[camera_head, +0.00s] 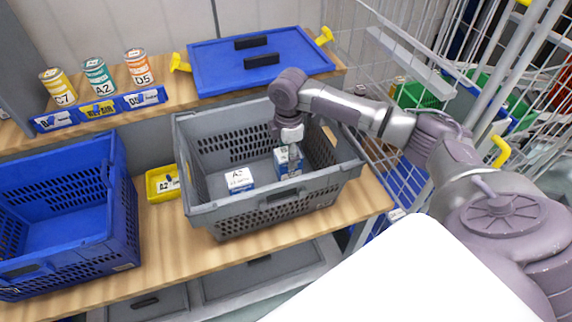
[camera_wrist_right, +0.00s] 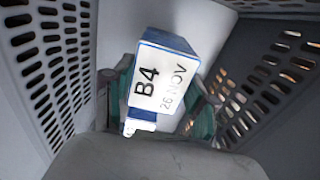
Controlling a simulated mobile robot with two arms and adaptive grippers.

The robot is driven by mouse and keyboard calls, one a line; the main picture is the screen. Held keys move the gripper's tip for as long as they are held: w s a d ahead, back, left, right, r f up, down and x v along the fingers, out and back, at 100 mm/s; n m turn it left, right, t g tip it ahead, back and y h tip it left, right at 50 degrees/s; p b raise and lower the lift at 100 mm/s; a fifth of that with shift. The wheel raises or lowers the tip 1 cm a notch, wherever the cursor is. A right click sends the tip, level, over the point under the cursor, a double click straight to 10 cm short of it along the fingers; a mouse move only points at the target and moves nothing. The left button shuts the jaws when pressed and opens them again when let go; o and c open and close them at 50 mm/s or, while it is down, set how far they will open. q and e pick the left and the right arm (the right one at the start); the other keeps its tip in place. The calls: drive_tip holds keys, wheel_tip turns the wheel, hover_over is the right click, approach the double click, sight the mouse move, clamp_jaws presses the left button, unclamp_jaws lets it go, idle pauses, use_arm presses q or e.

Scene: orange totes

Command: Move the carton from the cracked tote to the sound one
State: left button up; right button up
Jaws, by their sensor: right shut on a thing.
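A grey tote (camera_head: 262,216) with slotted walls stands on the wooden bench, and a blue tote (camera_head: 62,222) stands to its left. I cannot tell from the frames which tote is cracked. My right gripper (camera_head: 289,146) is inside the grey tote, shut on a white-and-blue carton (camera_head: 289,168). In the right wrist view the held carton (camera_wrist_right: 165,78) shows "B4" and "26 NOV" between the fingers (camera_wrist_right: 160,104). I cannot tell if it touches the tote floor. A second white-and-blue carton (camera_head: 239,180) lies left of it in the grey tote. The blue tote looks empty. My left gripper is not in view.
A small yellow bin (camera_head: 162,184) sits between the totes. Several cans (camera_head: 97,76) stand on the shelf behind, beside a blue lid (camera_head: 262,62) with yellow clips. A wire cage (camera_head: 365,50) rises at the right.

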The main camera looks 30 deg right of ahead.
drive_tip(key=shift+f, duration=2.1)
drive_tip(key=shift+f, duration=0.15)
drive_tip(key=o, duration=1.4)
wheel_tip(320, 180, up, 12)
drive_tip(key=shift+r, duration=0.15)
